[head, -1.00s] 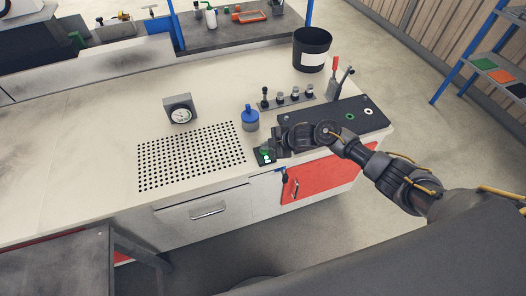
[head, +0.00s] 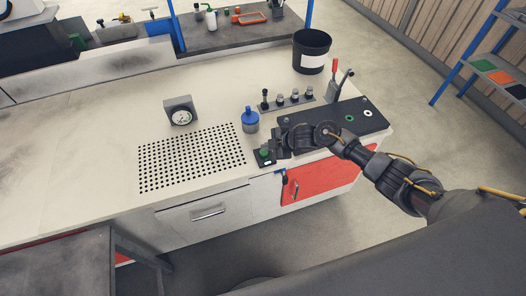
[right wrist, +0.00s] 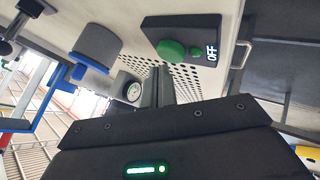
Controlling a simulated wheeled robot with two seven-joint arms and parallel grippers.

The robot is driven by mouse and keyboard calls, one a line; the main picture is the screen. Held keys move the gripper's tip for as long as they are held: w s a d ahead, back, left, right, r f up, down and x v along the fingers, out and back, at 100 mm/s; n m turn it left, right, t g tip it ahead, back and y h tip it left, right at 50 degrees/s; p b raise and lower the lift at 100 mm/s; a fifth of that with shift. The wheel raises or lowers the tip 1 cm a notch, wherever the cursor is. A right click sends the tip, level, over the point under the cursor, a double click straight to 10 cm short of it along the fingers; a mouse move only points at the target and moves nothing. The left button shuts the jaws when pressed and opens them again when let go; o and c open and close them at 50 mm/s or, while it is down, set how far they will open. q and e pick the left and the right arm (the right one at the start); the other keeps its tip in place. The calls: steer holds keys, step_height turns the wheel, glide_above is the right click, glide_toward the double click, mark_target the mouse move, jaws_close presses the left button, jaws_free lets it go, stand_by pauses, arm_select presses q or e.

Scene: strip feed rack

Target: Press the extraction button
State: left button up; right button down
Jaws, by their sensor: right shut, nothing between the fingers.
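The extraction button is a round green cap (right wrist: 171,50) on a small dark box (right wrist: 198,30) marked OFF, with a small green dot beside the cap. In the head view the green button (head: 264,153) sits near the bench's front edge. My right gripper (head: 273,146) is shut and empty, just to the right of the button. In the right wrist view the shut fingers (right wrist: 164,84) point toward the button, with the cap fully visible beyond their tips. I cannot tell the exact gap. My left gripper is not in view.
A blue-topped container (head: 250,122), a gauge (head: 181,112) and a perforated plate (head: 190,158) lie near the button. A row of knobs (head: 281,98) and a dark panel (head: 365,117) are behind and right. A black bin (head: 311,52) stands at the back.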

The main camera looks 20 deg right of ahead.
mark_target(266, 153)
steer(key=shift+r, duration=0.35)
step_height(266, 153, up, 6)
steer(key=p, duration=0.5)
steer(key=shift+p, duration=0.35)
